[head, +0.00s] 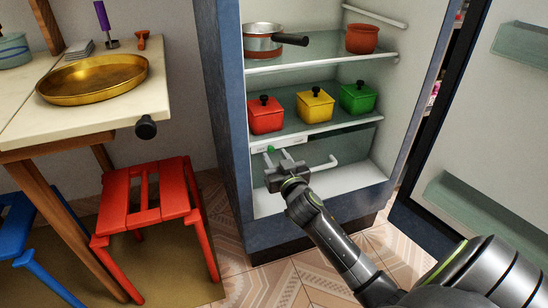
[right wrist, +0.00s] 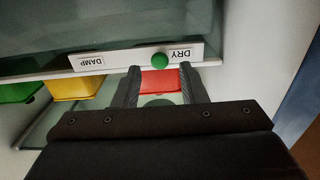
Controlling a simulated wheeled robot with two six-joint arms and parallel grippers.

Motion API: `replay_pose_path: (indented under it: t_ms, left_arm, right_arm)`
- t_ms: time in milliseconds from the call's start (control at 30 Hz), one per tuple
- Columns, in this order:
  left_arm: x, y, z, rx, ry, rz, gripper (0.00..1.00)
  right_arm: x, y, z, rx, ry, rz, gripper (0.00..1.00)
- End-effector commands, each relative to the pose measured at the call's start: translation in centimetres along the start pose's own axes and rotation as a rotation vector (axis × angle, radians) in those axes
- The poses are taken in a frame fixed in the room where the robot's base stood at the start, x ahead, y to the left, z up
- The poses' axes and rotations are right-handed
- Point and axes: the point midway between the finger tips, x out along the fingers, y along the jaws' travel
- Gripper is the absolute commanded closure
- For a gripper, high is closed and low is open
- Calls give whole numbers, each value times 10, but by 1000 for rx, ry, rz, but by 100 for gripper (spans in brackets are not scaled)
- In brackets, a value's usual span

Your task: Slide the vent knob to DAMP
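The green vent knob (head: 270,149) sits on a white strip (head: 284,142) along the front edge of a fridge shelf. In the right wrist view the picture is upside down: the knob (right wrist: 160,61) is beside the DRY label (right wrist: 180,53), and the DAMP label (right wrist: 90,62) is farther off to the left. My right gripper (head: 277,156) is open just in front of the strip. Its two fingers (right wrist: 160,72) are spread on either side of the knob's line, with nothing visibly held. Contact with the knob cannot be told. My left gripper is not in view.
Red (head: 266,115), yellow (head: 315,106) and green (head: 358,98) lidded boxes stand on the shelf above the strip. A saucepan (head: 262,40) and a red pot (head: 362,38) are higher up. The fridge door (head: 455,130) is open at right. A red stool (head: 150,200) stands at left.

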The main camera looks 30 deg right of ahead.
Motion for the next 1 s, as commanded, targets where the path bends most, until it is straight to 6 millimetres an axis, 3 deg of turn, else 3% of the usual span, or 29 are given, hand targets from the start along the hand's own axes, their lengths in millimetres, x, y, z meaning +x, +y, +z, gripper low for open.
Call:
replay_pose_path:
  t_ms: [200, 533, 833, 1000]
  left_arm:
    - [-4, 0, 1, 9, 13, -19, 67]
    - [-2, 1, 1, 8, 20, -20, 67]
    - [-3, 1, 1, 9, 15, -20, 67]
    - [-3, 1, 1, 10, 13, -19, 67]
  right_arm:
    - [20, 0, 1, -1, 0, 0, 62]
    - [22, 0, 0, 0, 0, 0, 62]
    - [22, 0, 0, 0, 0, 0, 100]
    - [22, 0, 0, 0, 0, 0, 100]
